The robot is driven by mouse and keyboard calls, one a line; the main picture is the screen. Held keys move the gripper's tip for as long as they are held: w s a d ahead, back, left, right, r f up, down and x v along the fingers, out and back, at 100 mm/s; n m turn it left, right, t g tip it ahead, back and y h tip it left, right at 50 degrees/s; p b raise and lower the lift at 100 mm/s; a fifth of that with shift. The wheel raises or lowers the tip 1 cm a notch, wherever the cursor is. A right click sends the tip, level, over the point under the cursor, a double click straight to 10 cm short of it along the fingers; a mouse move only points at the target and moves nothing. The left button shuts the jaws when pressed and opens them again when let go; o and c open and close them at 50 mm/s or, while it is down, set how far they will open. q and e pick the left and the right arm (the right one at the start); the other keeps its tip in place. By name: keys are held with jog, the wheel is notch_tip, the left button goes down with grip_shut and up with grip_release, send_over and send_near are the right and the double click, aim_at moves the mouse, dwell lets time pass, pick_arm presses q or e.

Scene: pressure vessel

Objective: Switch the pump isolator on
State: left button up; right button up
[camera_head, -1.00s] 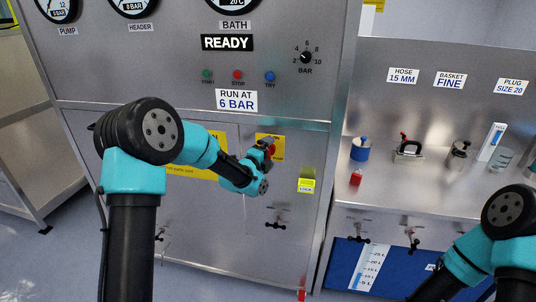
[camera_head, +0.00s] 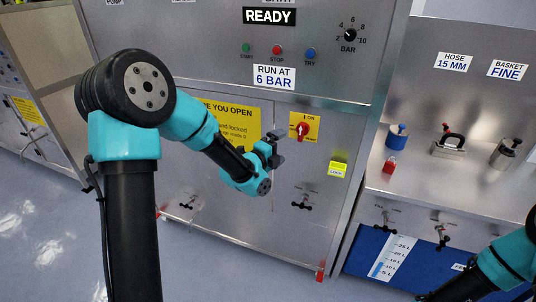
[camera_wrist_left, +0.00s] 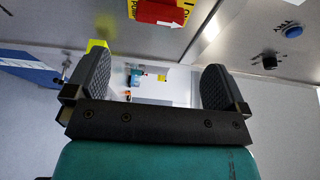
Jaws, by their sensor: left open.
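The pump isolator (camera_head: 302,130) is a red rotary handle on a yellow plate, on the steel cabinet front below the "RUN AT 6 BAR" label. In the left wrist view the red handle (camera_wrist_left: 160,12) with a white arrow shows at the top edge, beyond the fingers. My left gripper (camera_head: 275,150) is just left of and slightly below the isolator in the head view, apart from it. Its two fingers (camera_wrist_left: 155,88) are open with nothing between them. My right arm shows at the lower right of the head view; its gripper is out of frame.
A yellow lock box (camera_head: 338,169) is right of the isolator. A black valve handle (camera_head: 302,205) sits below. Start, stop and try buttons (camera_head: 277,50) are above. The bench at right holds a red padlock (camera_head: 389,165), a blue-topped jar (camera_head: 397,137) and a steel clamp-like part (camera_head: 449,145).

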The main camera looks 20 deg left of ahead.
pick_arm(q)
jog(key=v, duration=0.5)
jog(key=shift+s, duration=0.1)
dwell(0.3)
jog(key=s+d+f+n+g+y, duration=0.1)
jog(key=s+f+n+g, duration=0.2)
jog(key=f, duration=0.5)
jog(key=s+f+n+g, duration=0.2)
jog(key=f+n, duration=0.3)
jog(key=f, duration=0.3)
jog(key=s+d+f+n+g+y, duration=0.1)
jog(key=s+f+n+g, duration=0.15)
jog(key=f+n, duration=0.4)
jog(key=s+d+f+n+g, duration=0.2)
jog(key=s+f+n+g, duration=0.6)
jog(key=s+f, duration=0.7)
jog(key=shift+s+d+n+g, duration=0.35)
jog(key=shift+s+d+n, duration=0.05)
jog(key=shift+s+n, duration=0.35)
